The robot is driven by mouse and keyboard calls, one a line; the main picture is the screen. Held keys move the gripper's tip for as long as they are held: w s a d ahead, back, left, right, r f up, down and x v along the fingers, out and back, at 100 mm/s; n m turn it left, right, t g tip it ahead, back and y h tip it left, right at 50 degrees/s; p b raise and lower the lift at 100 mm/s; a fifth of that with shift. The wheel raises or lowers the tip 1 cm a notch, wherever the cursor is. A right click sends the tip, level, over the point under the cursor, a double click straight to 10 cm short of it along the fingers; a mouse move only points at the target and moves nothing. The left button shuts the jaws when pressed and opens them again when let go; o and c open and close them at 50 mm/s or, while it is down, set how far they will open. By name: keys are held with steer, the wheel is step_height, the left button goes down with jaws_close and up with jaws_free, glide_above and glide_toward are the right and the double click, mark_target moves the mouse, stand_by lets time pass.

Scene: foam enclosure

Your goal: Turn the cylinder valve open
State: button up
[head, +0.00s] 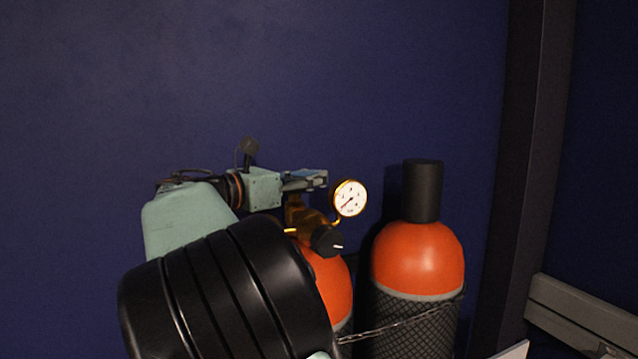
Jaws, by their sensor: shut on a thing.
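The near gas cylinder (332,285) has an orange shoulder, and my arm covers much of it. A brass valve and regulator body (297,212) sits on top of it, with a black knob (327,241) at its lower right. A round white pressure gauge (350,198) in a gold rim stands at the right of the valve. My gripper (308,181) comes in from the left, over the top of the brass valve. It is shut on the valve handle, which is mostly hidden by the fingers.
A second orange cylinder (417,259) with a black cap (422,190) and dark mesh sleeve stands at the right. A chain (402,322) runs across the cylinders. A dark blue wall is behind. A dark post (535,150) and a grey rail (582,312) are at the right.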

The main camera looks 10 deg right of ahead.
steer(key=t, duration=0.1)
steer(key=n+t+y+b, duration=0.1)
steer(key=n, duration=0.1)
steer(key=shift+w+a+f+t+y+b, duration=0.2)
steer(key=shift+w+a+t+y+b, duration=0.1)
steer(key=shift+w+a+t+y, duration=0.1)
steer(key=shift+c, duration=0.2)
steer(key=shift+w+a+n+t+y+b, duration=0.2)
steer(key=shift+n+t+y+b, duration=0.15)
steer(key=shift+n+t+y, duration=0.35)
jaws_close()
steer(key=o, duration=1.2)
jaws_free()
steer(key=shift+a+r, duration=0.1)
steer(key=shift+r, duration=0.15)
step_height(320, 180, up, 10)
steer(key=shift+f, duration=0.1)
steer(key=shift+o, duration=0.8)
